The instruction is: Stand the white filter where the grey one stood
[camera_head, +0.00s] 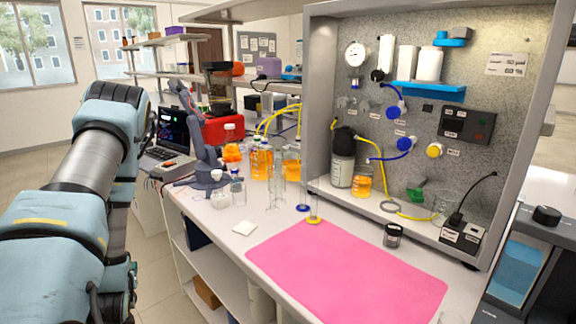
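Several white cylinders are on the upper part of the grey speckled rig panel. A wide white cylinder (429,65) and a narrower white one (406,62) stand upright on a blue shelf (431,91). A slim white one (386,54) is to their left; I cannot tell which is the white filter. A grey-white cylinder with a black top (342,160) stands at the rig's lower left; I cannot tell whether it is a filter. No clearly grey filter shows. My arm fills the left side, and my gripper is not in view.
A pink mat (345,272) lies bare on the bench before the rig. A small dark-lidded jar (392,235) stands by the mat's far edge. Glass cylinders and orange-filled bottles (262,160) crowd the bench left of the rig. Yellow tubing and a beaker (446,206) are at the rig's base.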

